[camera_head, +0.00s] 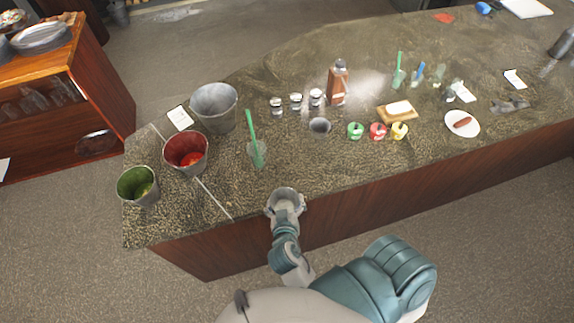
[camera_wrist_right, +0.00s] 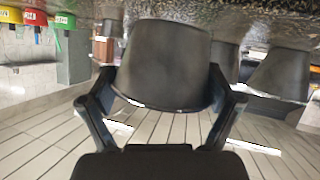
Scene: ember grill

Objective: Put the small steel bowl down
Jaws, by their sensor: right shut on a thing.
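The small steel bowl (camera_head: 284,195) is a grey metal cup-like bowl at the counter's front edge in the head view. My right gripper (camera_head: 285,206) is shut on it from the near side. In the right wrist view the bowl (camera_wrist_right: 166,62) fills the space between the two dark fingers of the right gripper (camera_wrist_right: 163,88). The speckled stone counter (camera_head: 240,208) lies under and beyond it in the head view. I cannot tell whether the bowl's base touches the counter. My left gripper is not in view.
A green-handled scoop (camera_head: 254,140) lies beyond the bowl. A red-lined bucket (camera_head: 172,163), a green-lined bucket (camera_head: 125,190) and a large steel bucket (camera_head: 206,123) stand to the left. The counter around the bowl is clear.

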